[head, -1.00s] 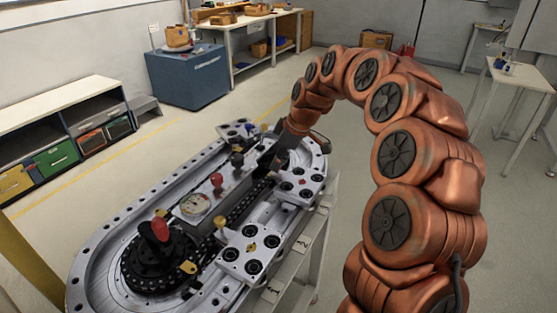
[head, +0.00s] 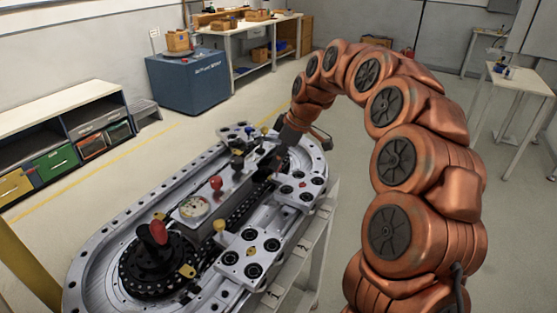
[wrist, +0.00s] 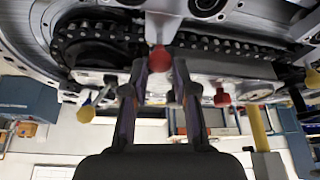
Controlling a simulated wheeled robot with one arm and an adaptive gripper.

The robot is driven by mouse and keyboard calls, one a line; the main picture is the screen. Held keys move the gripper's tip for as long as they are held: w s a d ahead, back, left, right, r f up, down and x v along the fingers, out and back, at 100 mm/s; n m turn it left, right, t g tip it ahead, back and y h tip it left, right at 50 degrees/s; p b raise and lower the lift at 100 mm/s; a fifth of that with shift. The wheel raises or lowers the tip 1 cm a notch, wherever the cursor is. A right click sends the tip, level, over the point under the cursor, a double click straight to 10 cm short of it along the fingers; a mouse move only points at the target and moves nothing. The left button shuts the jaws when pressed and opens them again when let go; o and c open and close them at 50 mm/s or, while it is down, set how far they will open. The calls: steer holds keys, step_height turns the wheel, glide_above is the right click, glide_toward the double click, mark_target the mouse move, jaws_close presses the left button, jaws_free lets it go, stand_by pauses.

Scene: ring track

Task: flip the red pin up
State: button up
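My gripper (wrist: 160,72) points at the track in the wrist view, its two dark fingers parted. A red pin with a rounded end (wrist: 158,58) shows between the fingertips, with small gaps at its sides; I cannot tell whether either finger touches it. It hangs in front of a pale block below the chain. In the head view my gripper (head: 276,158) is over the far right part of the ring track (head: 91,228). Its fingers are small and dark there, and the pin between them cannot be made out.
A red knob (wrist: 222,97) and a yellow-tipped knob (wrist: 86,113) flank my gripper in the wrist view. In the head view, a red-topped lever (head: 158,232) and a red ball knob (head: 215,183) stand on the track. A blue cabinet (head: 188,82) stands behind on open floor.

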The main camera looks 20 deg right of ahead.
steer(key=o, duration=0.4)
steer(key=v, duration=1.2)
steer(key=shift+s+a+r, duration=0.1)
steer(key=shift+a, duration=0.05)
steer(key=s+a+f+m+g+h+p, duration=0.1)
steer(key=s+a+m, duration=0.15)
steer(key=s, duration=0.65)
steer(key=s+a+f+m+g+h+p, duration=0.15)
steer(key=s+a, duration=0.25)
steer(key=s, duration=0.4)
steer(key=s+d+f+m+g+p, duration=0.1)
steer(key=s+f+m, duration=0.2)
steer(key=s, duration=0.8)
steer(key=s+d+f+m+h+p, duration=0.1)
steer(key=s+f+m, duration=0.3)
steer(key=s, duration=0.8)
step_height(320, 180, down, 2)
steer(key=shift+d+f+m+g, duration=0.1)
steer(key=shift+d+m+g, duration=0.2)
steer(key=shift+g, duration=0.05)
